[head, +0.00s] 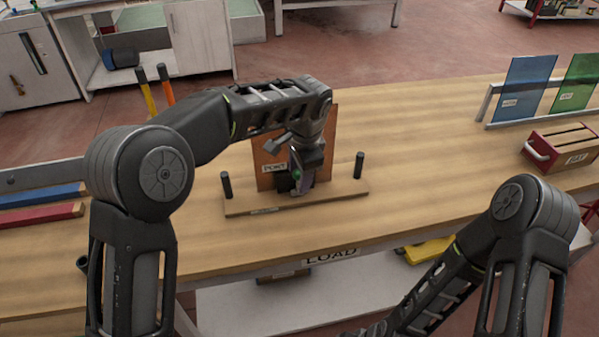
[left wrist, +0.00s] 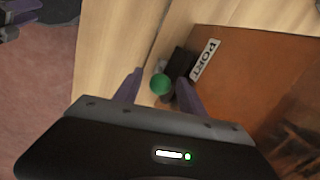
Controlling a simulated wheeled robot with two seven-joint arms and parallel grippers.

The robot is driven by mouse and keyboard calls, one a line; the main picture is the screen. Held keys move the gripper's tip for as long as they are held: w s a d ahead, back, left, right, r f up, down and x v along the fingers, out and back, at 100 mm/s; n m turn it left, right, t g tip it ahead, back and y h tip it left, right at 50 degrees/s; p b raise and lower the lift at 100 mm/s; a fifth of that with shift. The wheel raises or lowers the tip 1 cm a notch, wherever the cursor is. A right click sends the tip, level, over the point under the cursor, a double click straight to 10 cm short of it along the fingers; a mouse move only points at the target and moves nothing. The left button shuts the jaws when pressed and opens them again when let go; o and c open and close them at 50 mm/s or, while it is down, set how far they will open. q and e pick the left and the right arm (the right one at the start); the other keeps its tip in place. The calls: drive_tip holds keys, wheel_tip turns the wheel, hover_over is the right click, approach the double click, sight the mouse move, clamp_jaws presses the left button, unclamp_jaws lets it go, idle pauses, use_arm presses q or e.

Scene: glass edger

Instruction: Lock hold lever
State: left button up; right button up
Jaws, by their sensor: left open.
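The hold lever shows as a green ball knob (head: 297,174) beside a black block (head: 283,183) at the foot of an upright brown panel (head: 264,155) marked PORT. My left gripper (head: 304,185) is low in front of this panel and partly hides the lever. In the left wrist view, the green knob (left wrist: 160,84) lies between the two purple fingers of my open left gripper (left wrist: 160,77). Whether a finger touches the knob, I cannot tell. The lever's arm is mostly hidden. My right arm is at the lower right, and its gripper is out of view.
The panel stands on a wooden base (head: 335,194) with a black peg at each end. A red box (head: 560,146) and blue and green glass panes (head: 525,85) stand at right. Blue and red bars (head: 40,215) lie at left. The tabletop right of the base is clear.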

use_arm(q)
drive_tip(key=shift+c, duration=0.2)
clamp_jaws()
idle(0.3)
idle(0.9)
